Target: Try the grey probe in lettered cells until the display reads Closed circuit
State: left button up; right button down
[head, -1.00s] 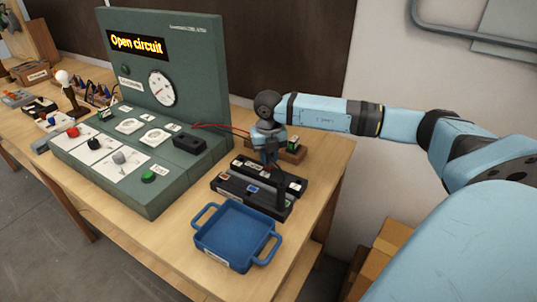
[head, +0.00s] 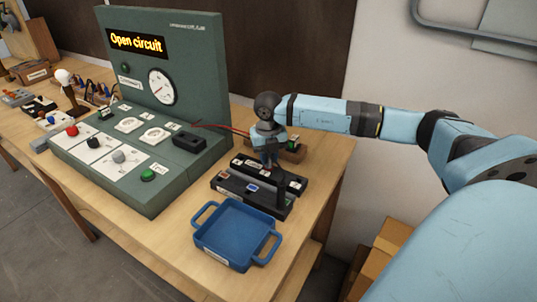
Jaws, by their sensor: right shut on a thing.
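The display (head: 137,43) on the green console reads "Open circuit" in yellow. My right gripper (head: 271,165) points down over the black cell blocks, at the right of the console. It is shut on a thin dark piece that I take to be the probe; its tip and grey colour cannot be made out. Red leads (head: 222,128) run from the console to the gripper. The rear cell block (head: 243,164) and the front cell block (head: 227,190) carry small coloured and white labels, too small to read. My left gripper is out of view.
A blue tray (head: 233,233) stands in front of the blocks near the table edge. The green console (head: 205,75) with dial (head: 161,87), knobs and a green button (head: 148,175) fills the left.

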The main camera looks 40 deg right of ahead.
jog(key=shift+f, duration=0.15)
jog(key=c, duration=0.9)
grip_release()
notch_tip(320, 180, up, 14)
jog(key=shift+f, duration=0.1)
jog(key=shift+s, duration=0.1)
